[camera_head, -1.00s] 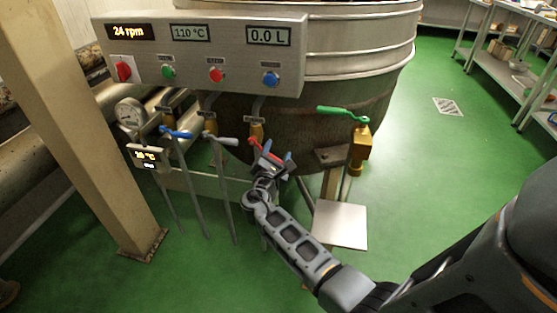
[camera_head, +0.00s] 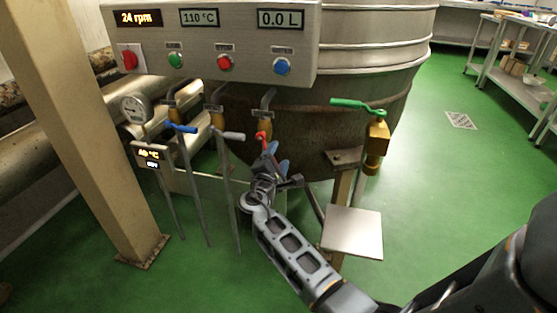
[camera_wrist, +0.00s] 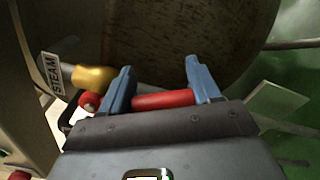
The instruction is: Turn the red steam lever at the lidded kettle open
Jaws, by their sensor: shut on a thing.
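The red steam lever (camera_head: 262,141) sits under a brass valve below the control panel, at the front of the big metal kettle (camera_head: 375,60). My gripper (camera_head: 277,156) is at the lever, with its blue fingers around it. In the wrist view the red lever (camera_wrist: 163,99) runs crosswise between the two fingers (camera_wrist: 160,78), and my gripper is shut on it. The brass valve (camera_wrist: 93,78) and a STEAM label (camera_wrist: 51,73) are just left of the fingers. In the head view my gripper hides much of the lever. The kettle's lid is out of view.
A blue lever (camera_head: 180,127) and a grey lever (camera_head: 230,135) are on valves to the left. A green-handled brass valve (camera_head: 377,145) is to the right, above a pale square plate (camera_head: 352,232). A beige post (camera_head: 85,130) stands left.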

